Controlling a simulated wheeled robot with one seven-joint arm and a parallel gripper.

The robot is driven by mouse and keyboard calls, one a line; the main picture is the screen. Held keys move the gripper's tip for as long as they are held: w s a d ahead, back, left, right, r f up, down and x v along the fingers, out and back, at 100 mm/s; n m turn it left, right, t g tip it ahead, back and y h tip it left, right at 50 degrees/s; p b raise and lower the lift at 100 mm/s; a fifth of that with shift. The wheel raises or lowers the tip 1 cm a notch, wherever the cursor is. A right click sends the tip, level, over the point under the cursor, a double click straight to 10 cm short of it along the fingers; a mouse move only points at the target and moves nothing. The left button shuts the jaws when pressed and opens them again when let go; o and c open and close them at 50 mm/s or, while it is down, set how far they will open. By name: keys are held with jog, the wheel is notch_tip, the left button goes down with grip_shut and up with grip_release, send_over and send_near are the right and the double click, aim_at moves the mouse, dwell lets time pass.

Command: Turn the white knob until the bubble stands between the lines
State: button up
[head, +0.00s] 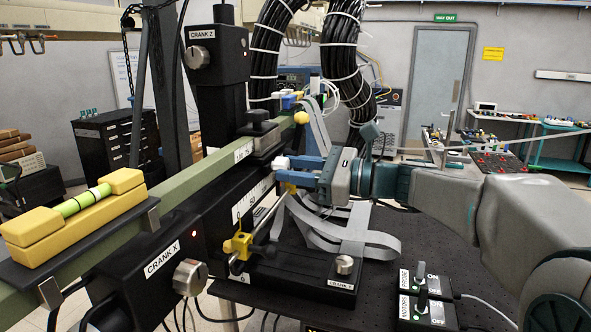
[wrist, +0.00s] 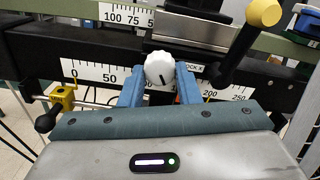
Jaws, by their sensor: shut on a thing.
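The white knob (wrist: 160,67) sits between the blue fingertips of my gripper (wrist: 160,78), which are shut on it from both sides. A dark index mark on the knob points down in the wrist view. In the head view the knob (head: 281,163) shows as a small white shape at the fingertips of my gripper (head: 288,170). The yellow spirit level (head: 35,238) lies at the left on the green beam, with a green vial (head: 82,202) in its top. Dark lines cross the vial; the bubble is too small to place exactly against them.
Black housings carry the Crank X knob (head: 189,277) and Crank Z knob (head: 196,57). A yellow clamp (head: 238,246) sits on a rod below my gripper. A yellow-ended handle (wrist: 263,13) stands close at right in the wrist view. Switch boxes (head: 425,306) stand at lower right.

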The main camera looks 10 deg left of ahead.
jog(key=shift+f, duration=0.1)
jog(key=shift+n+b, duration=2.9)
jog(key=shift+b, duration=0.8)
jog(key=shift+r, duration=0.2)
jog(key=o, duration=1)
